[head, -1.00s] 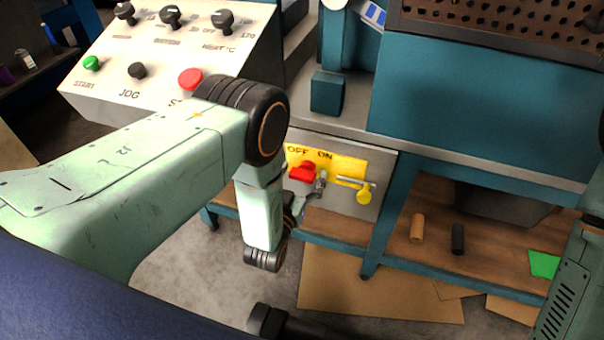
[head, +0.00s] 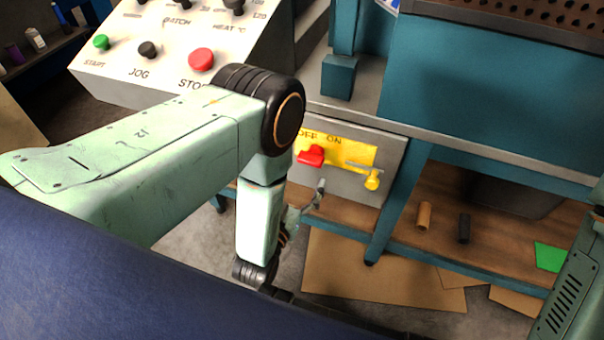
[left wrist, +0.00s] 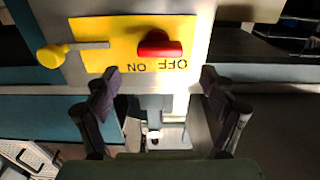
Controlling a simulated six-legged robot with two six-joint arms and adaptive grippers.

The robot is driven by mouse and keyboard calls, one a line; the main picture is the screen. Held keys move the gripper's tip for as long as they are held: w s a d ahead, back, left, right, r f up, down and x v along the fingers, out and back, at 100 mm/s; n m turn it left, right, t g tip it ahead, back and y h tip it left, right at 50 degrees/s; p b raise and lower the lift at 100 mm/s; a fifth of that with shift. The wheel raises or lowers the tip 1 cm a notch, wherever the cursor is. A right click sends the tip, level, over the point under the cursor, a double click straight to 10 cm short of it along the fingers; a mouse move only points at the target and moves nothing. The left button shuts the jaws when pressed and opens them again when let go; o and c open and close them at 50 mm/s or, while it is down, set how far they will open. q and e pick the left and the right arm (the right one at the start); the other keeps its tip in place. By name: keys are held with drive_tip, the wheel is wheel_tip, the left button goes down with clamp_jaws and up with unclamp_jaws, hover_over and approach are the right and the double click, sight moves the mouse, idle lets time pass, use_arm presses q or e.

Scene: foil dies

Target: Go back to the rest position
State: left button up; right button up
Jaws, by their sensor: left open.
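My left gripper (head: 318,197) is below and in front of the yellow switch plate, clear of it and empty. In the left wrist view its two open fingers (left wrist: 158,80) stand apart, with the plate beyond them. The red rotary switch (head: 311,156) sits on the yellow OFF/ON plate (head: 350,152); it also shows in the left wrist view (left wrist: 160,45). A yellow-headed pin (head: 372,178) is at the plate's right end. My right gripper is out of view; only part of what seems to be my right arm shows at the right edge.
A control panel (head: 150,72) with knobs and START, JOG and STOP buttons stands at upper left, close behind my left arm. The teal machine frame (head: 392,205) has a wooden lower shelf (head: 440,190) with small rolls and a green piece (head: 549,257). Cardboard (head: 380,280) lies on the floor.

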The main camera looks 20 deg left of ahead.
sight(308, 162)
use_arm(q)
drive_tip(key=w, duration=0.7)
drive_tip(key=shift+w+d, duration=0.1)
drive_tip(key=shift+w, duration=0.15)
idle(0.5)
